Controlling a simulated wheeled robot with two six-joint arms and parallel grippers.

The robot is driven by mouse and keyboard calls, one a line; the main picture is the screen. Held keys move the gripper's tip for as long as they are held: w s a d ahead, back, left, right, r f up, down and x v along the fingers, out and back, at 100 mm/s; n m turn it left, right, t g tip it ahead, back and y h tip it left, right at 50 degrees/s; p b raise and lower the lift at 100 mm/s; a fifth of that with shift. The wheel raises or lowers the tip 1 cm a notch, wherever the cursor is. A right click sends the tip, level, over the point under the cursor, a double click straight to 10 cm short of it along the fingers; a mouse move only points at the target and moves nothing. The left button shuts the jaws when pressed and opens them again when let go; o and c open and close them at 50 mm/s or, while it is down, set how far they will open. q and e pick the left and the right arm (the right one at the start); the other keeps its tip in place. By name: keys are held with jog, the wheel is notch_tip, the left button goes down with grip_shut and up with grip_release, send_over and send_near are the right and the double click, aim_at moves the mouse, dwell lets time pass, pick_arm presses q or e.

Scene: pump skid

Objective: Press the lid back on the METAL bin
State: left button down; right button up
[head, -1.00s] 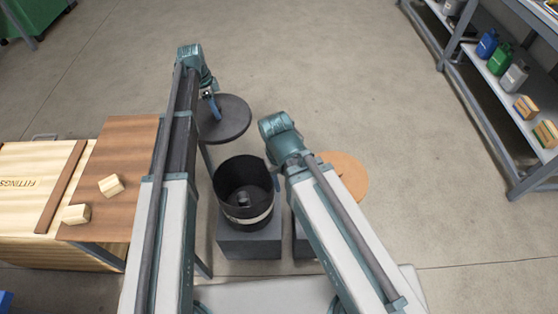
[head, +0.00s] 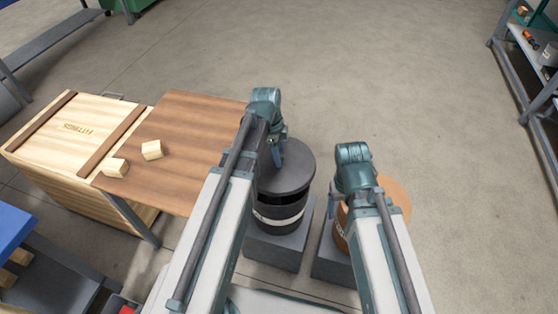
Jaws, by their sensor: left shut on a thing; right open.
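My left gripper (head: 278,155) is shut on the dark round lid (head: 290,178), gripping it by its handle. The lid is over the mouth of the black bin (head: 282,226), roughly level. A dark gap shows under its front edge, so it looks a little above the rim. The black bin has a pale label band, too small to read here. It stands on a grey block. My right gripper (head: 350,192) is open beside the orange-brown bin (head: 341,228); its fingers are mostly hidden by its own wrist. The orange-brown bin's round top (head: 396,194) is partly hidden by my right arm.
A brown tabletop (head: 197,135) with two pale wooden blocks (head: 152,150) lies left of the black bin. A shelf rack (head: 530,90) is at the far right. The floor behind the bins is clear.

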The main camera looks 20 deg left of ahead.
pick_arm(q)
jog(key=shift+s+f, duration=0.15)
jog(key=shift+f, duration=0.1)
notch_tip(320, 180, down, 6)
jog(key=b, duration=0.6)
jog(key=shift+f+b, duration=0.15)
jog(key=shift+b, duration=0.15)
dwell(1.8)
grip_release()
dwell(0.5)
jog(key=shift+r+p, duration=3.55)
